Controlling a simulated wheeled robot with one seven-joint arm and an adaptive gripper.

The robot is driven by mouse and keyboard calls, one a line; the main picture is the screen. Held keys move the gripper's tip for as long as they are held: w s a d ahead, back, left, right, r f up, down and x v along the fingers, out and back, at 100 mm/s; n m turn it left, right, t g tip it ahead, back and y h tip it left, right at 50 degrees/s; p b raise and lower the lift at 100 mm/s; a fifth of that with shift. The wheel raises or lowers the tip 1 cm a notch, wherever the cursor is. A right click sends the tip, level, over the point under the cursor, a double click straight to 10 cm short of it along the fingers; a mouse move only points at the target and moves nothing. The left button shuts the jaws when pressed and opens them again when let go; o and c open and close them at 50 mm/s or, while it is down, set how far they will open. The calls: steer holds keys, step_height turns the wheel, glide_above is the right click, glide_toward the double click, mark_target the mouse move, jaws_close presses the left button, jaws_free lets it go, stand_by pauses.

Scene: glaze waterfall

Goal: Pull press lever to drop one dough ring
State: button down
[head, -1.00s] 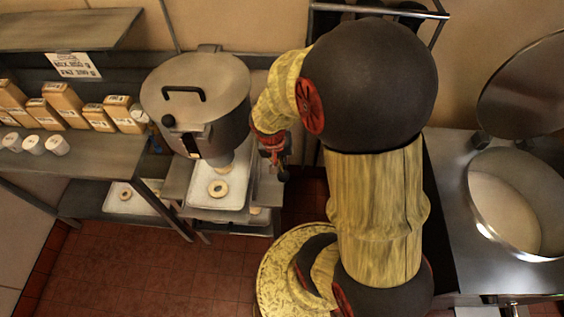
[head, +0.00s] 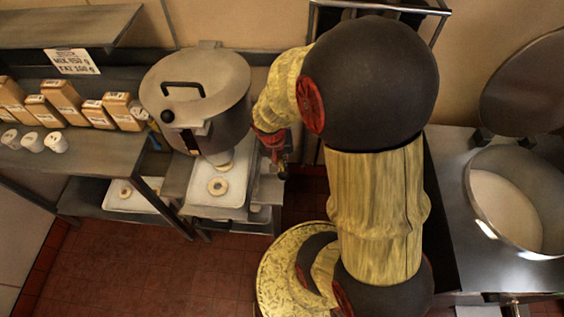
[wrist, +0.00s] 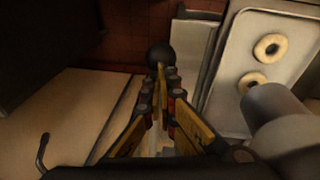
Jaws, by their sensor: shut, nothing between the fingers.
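The press (head: 195,100) is a big lidded metal pot, with its nozzle (wrist: 275,102) over a white tray (head: 236,200). One dough ring (head: 218,187) shows clearly on the tray. The wrist view shows this ring (wrist: 271,47) and a second ring (wrist: 252,82) partly hidden by the nozzle. A round black knob (wrist: 160,53), apparently the press lever's end, is just beyond my fingertips. My gripper (wrist: 159,72) is shut and empty, right of the press in the head view (head: 281,163). I cannot tell whether the fingertips touch the knob. The rest of the lever is hidden.
Boxes (head: 62,100) and white cups (head: 56,142) stand on the left bench. A lower shelf holds another tray with a ring (head: 125,193). A round vat (head: 505,200) with a raised lid (head: 520,85) stands at right. The front floor (head: 150,270) is clear.

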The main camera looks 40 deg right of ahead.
steer(key=shift+s, duration=0.15)
steer(key=shift+r+p, duration=0.25)
steer(key=shift+p, duration=0.05)
steer(key=a+p+v, duration=0.1)
steer(key=p+v, duration=0.1)
steer(key=v, duration=1)
steer(key=shift+a+r, duration=0.15)
steer(key=shift+r, duration=0.05)
